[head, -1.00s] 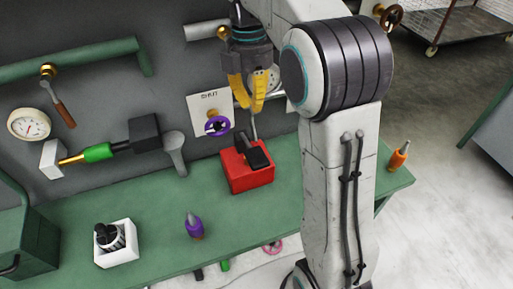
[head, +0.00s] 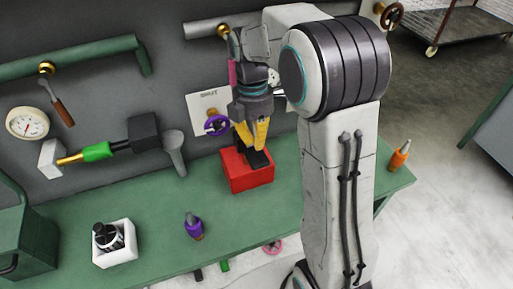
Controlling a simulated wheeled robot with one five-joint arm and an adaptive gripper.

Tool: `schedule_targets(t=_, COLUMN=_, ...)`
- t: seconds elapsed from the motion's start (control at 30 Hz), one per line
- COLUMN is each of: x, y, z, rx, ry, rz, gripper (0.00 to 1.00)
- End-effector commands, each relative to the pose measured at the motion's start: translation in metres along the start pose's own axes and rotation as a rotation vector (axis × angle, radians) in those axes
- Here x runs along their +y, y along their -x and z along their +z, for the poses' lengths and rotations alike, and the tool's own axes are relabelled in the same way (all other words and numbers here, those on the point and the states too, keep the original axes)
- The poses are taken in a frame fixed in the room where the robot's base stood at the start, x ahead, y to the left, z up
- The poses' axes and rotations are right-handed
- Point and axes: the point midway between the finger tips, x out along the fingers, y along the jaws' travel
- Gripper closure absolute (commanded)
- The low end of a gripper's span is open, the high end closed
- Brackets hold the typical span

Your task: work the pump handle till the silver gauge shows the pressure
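The pump is a red box (head: 247,178) on the green bench, with a black handle (head: 258,159) on top. My gripper (head: 253,146), with yellow fingers, points down at the handle from above. The fingertips are at or just over the handle; I cannot tell whether they touch or grip it. A gauge (head: 274,76) on the wall behind is mostly hidden by my gripper and arm, so its needle cannot be read.
A purple-bodied tool (head: 193,226) and a white box with a dark bottle (head: 114,257) stand on the bench. An orange bottle (head: 399,155) is at its right end.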

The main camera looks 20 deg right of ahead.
Motion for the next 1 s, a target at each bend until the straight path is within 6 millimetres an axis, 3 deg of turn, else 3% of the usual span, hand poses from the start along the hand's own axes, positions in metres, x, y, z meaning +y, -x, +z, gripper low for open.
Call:
schedule_targets(t=0.3, x=-0.001, y=-0.025, z=0.000, rx=0.000, ry=0.000, rz=-0.002, gripper=1.00)
schedule_targets(t=0.83, x=0.000, y=-0.030, z=0.000, rx=0.000, ry=0.000, rz=0.004, gripper=1.00)
schedule_targets(t=1.0, x=-0.001, y=-0.041, z=0.000, rx=0.000, ry=0.000, rz=0.051, gripper=1.00)
